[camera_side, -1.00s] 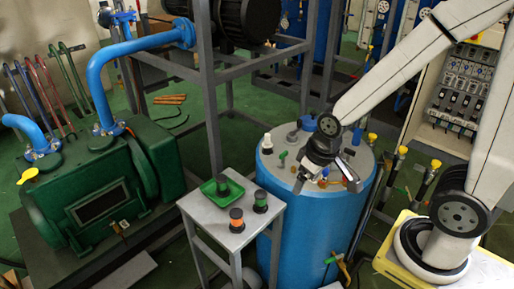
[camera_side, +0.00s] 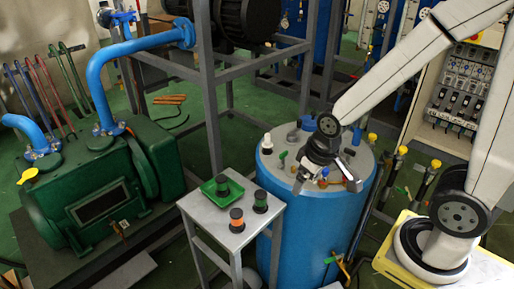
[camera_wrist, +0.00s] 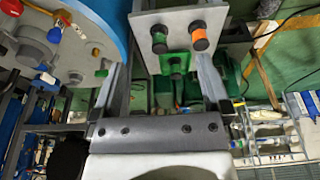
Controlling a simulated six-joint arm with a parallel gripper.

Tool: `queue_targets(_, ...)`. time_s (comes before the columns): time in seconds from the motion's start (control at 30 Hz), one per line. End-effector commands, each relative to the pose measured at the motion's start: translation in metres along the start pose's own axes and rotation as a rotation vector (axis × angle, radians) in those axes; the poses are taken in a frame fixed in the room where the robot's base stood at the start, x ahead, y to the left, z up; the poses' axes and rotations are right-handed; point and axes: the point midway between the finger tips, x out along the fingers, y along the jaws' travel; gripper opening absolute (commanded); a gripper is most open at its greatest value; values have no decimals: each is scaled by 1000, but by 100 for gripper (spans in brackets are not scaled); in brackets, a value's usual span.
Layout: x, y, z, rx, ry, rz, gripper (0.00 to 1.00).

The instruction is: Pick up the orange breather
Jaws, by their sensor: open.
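The orange breather (camera_side: 237,220), a small cylinder with dark ends and an orange band, stands upright at the front of a small grey table (camera_side: 200,212). In the wrist view the orange breather (camera_wrist: 199,37) is at the upper right. A green-banded breather (camera_side: 260,202) stands beside it, also in the wrist view (camera_wrist: 159,40). Another green-banded breather (camera_side: 222,186) stands in a green tray (camera_side: 208,188). My gripper (camera_side: 327,182) is open and empty above the blue tank's top, right of the table. In the wrist view its fingers (camera_wrist: 157,75) are spread apart.
The blue tank (camera_side: 318,235) stands close to the table's right side, with several valves and fittings on its lid. A grey frame (camera_side: 213,120) rises behind the table. The green pump (camera_side: 100,195) with blue pipes stands left.

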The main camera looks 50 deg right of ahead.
Motion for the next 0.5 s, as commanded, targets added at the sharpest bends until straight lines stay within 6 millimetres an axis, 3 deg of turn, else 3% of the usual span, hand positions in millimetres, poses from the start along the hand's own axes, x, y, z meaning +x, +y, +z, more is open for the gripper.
queue_targets(0.27,8,-5,-15,-101,-20,-5,98)
queue_targets(0.5,32,-19,-49,-349,-65,-21,98)
